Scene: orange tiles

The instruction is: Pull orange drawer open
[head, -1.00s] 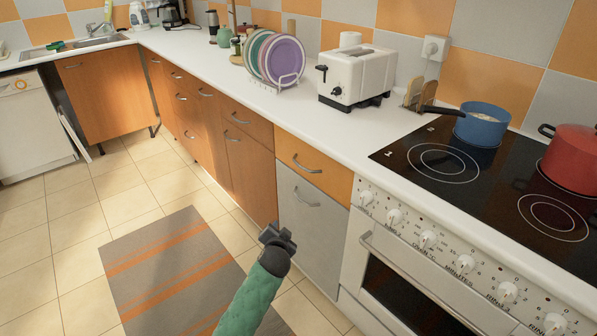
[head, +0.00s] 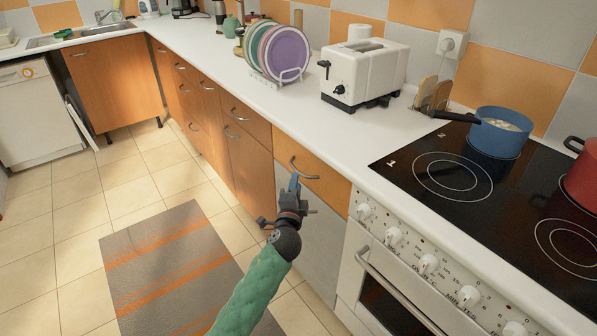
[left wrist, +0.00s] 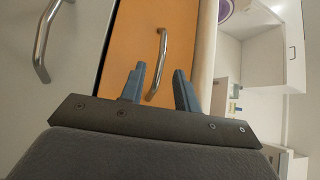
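The orange drawer (head: 325,186) is at the top of the unit just left of the stove, and its front looks flush and closed. Its curved metal handle (head: 306,174) is behind my left gripper (head: 294,182) in the head view. In the left wrist view the orange front (left wrist: 140,38) fills the middle. The handle (left wrist: 162,55) shows between the two blue fingers of my open left gripper (left wrist: 159,74). The fingers are apart with nothing clamped; I cannot tell whether they touch the handle. My right gripper is not in view.
A grey door (head: 308,235) with its own handle (left wrist: 43,40) is below the drawer. The stove (head: 400,265) stands to the right. The white worktop (head: 330,135) overhangs above, with a toaster (head: 362,74) on it. The tiled floor and striped rug (head: 165,265) are clear.

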